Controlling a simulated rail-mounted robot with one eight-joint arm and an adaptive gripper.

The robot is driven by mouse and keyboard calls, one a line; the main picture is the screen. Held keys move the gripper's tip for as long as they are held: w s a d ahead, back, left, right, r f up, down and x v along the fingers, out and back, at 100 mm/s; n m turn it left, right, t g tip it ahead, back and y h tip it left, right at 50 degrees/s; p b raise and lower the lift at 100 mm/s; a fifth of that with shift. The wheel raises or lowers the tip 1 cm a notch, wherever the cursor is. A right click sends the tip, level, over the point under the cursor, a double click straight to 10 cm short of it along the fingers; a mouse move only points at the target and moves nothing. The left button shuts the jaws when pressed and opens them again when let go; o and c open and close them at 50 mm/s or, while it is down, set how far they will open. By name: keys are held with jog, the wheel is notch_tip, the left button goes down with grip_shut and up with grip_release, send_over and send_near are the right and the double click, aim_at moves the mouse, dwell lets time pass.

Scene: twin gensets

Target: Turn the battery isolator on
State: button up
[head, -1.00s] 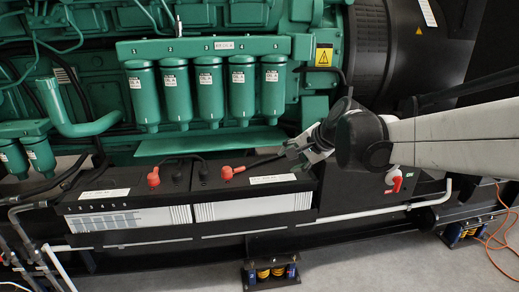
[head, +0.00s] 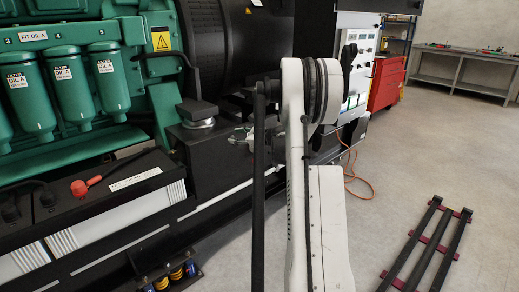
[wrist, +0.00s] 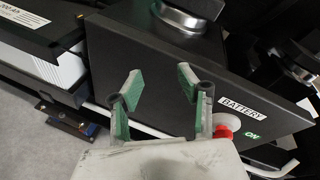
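The battery isolator's red knob (wrist: 222,131) shows at the lower right of the wrist view, partly hidden behind my gripper's body. It is on a black panel (wrist: 165,70), beside a white BATTERY label (wrist: 243,108) and a green ON mark (wrist: 252,135). My gripper (wrist: 160,82) is open and empty, its green-padded fingers spread over the panel, to the left of the knob in the wrist view. In the head view the gripper (head: 240,136) shows small in front of the genset base, and my arm hides the isolator. The knob's exact position cannot be told.
The black batteries (head: 130,195) with a red terminal cap (head: 79,188) stand left of my arm. Green oil filters (head: 107,80) are above them. A dark mount with a metal disc (wrist: 183,18) sits at the wrist view's top. A dark rail frame (head: 425,245) lies on open floor.

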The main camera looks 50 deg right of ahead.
jog(key=s+d+f+m+t+h+b, duration=0.15)
jog(key=s+d+f+m, duration=0.25)
jog(key=s+d+f, duration=0.4)
jog(key=s+d+f+m+t+h+b, duration=0.1)
jog(key=s+d+f+m+h, duration=0.25)
jog(key=d, duration=0.65)
jog(key=shift+y, duration=0.8)
jog(key=w+d+b, duration=0.1)
jog(key=w, duration=0.3)
jog(key=w+f+b, duration=0.1)
jog(key=w, duration=0.4)
jog(key=w+d+b, duration=0.1)
jog(key=w, duration=0.3)
jog(key=shift+w+d+f+b, duration=0.15)
jog(key=shift+d+f+b, duration=0.15)
jog(key=shift+d+b, duration=0.05)
grip_shut()
